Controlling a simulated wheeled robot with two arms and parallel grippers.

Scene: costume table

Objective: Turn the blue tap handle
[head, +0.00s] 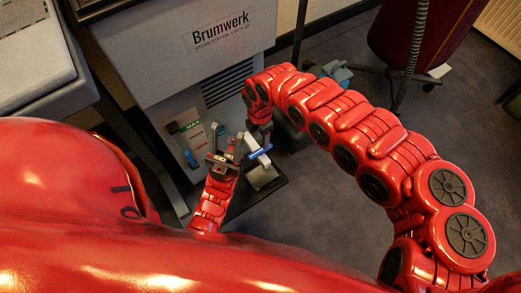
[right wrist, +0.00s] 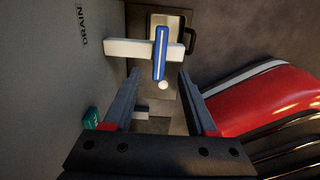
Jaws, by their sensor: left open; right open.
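The blue tap handle (right wrist: 161,50) crosses a white tap pipe (right wrist: 125,48) that comes out of the grey machine, in the right wrist view. A small white knob shows at its near end. My right gripper (right wrist: 158,76) is open, its two fingers either side of the handle's near end; I cannot tell whether either touches it. In the head view the blue handle (head: 260,152) shows small beside the grippers. My left gripper (head: 226,150) is open in front of the machine, just left of the tap. My right gripper's fingers are hard to make out in the head view.
The Brumwerk machine (head: 180,65) has a green MAX label and blue parts on its front, left of the tap. A metal tray (right wrist: 170,22) with a dark handle lies below the tap. A red chair (head: 425,35) stands behind. Open floor (head: 320,205) lies to the right.

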